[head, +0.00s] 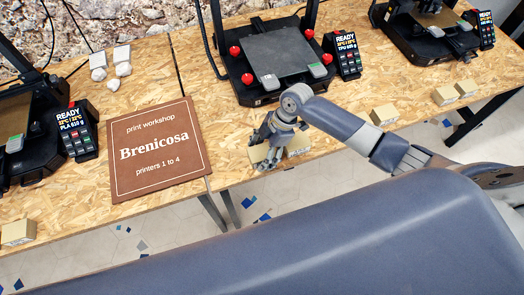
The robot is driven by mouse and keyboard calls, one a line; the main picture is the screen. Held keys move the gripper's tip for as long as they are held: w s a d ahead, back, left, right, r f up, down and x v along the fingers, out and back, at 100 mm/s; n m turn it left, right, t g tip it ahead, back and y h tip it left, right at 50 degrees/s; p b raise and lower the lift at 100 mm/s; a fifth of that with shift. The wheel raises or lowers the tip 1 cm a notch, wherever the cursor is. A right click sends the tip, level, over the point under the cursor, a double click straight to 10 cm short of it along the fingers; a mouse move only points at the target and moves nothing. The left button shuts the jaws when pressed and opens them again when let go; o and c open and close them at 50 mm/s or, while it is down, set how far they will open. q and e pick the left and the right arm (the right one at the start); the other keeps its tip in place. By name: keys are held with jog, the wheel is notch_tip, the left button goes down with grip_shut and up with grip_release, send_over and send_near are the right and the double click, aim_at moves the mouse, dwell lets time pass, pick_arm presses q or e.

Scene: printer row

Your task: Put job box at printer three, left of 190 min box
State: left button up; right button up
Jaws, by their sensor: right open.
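My right gripper (268,147) is open, pointing down at the table's front edge before the middle printer. A small tan box (258,154) shows under its fingers, partly hidden by them. A second tan box (300,147) sits just to its right. I cannot tell whether the fingers touch either box. Farther right, one tan box (384,115) stands alone, and two more, a left one (445,95) and a right one (466,88), stand close together before the right printer. Another box (18,232) is at the far left. No box label is readable. My left gripper is not in view.
The middle printer (282,50) has red knobs and a READY screen (346,45). A brown sign (155,150) reads "Brenicosa, printers 1 to 4". Pale pieces (122,70) lie behind it.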

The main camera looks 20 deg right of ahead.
jog(key=b+v, duration=0.1)
jog(key=v, duration=1.1)
jog(key=shift+r, duration=0.1)
